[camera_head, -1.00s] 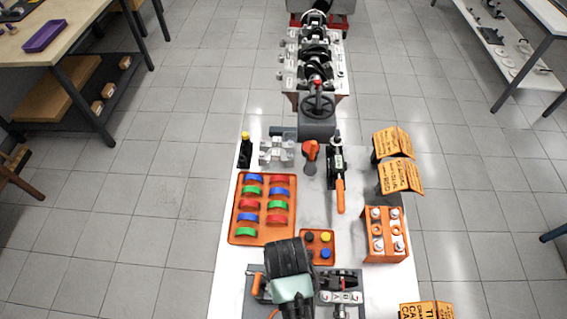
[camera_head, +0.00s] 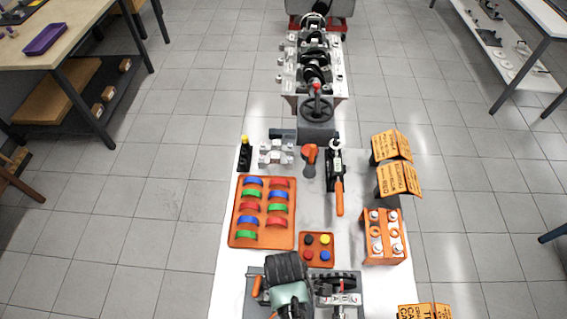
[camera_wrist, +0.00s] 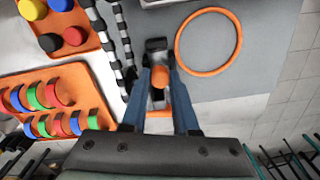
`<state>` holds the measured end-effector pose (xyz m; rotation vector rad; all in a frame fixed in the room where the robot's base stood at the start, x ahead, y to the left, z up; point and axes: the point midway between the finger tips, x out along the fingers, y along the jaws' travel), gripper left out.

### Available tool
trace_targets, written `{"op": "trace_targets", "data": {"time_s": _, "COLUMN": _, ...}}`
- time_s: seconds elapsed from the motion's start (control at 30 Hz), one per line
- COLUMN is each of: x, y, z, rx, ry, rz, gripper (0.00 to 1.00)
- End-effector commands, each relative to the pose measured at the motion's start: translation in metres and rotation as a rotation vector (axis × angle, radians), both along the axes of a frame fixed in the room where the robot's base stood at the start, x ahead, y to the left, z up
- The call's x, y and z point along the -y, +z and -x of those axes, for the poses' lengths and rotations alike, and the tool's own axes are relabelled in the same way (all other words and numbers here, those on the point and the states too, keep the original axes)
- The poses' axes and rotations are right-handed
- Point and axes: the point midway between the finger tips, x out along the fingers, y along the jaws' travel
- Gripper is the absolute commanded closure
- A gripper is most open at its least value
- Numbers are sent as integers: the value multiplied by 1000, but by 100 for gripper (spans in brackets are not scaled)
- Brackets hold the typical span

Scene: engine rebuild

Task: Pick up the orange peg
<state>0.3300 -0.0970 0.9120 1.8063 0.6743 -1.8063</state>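In the wrist view, a rounded orange piece (camera_wrist: 160,77), apparently the orange peg, shows between the two blue fingers of my gripper (camera_wrist: 159,70). The fingers are apart, and I see a narrow gap on its sides; contact cannot be made out. A dark block and a grey metal part lie just beyond it. An orange strip (camera_wrist: 160,113) crosses further back between the fingers. In the head view, my arm's end covers the area under it, and an upright orange piece (camera_head: 257,286) shows left of it; I cannot tell whether it is the peg.
A grey mat (camera_wrist: 260,75) carries an orange ring (camera_wrist: 240,45). An orange tray (camera_head: 240,238) of coloured shells and a small tray (camera_head: 303,250) of coloured round pieces lie beyond my gripper. An orange holder (camera_head: 384,252) stands at right. A checkered shaft-like strip lies close left of the fingers.

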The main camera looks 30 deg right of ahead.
Motion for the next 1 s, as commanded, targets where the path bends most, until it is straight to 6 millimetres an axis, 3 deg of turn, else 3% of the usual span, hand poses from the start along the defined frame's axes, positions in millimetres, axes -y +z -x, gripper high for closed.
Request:
{"op": "trace_targets", "data": {"time_s": 0.57, "x": 0, "y": 10, "z": 0, "rx": 0, "ry": 0, "rz": 0, "gripper": 100}}
{"op": "trace_targets", "data": {"time_s": 1.0, "x": 0, "y": 72, "z": -1, "rx": 0, "ry": 1, "rz": 0, "gripper": 100}}
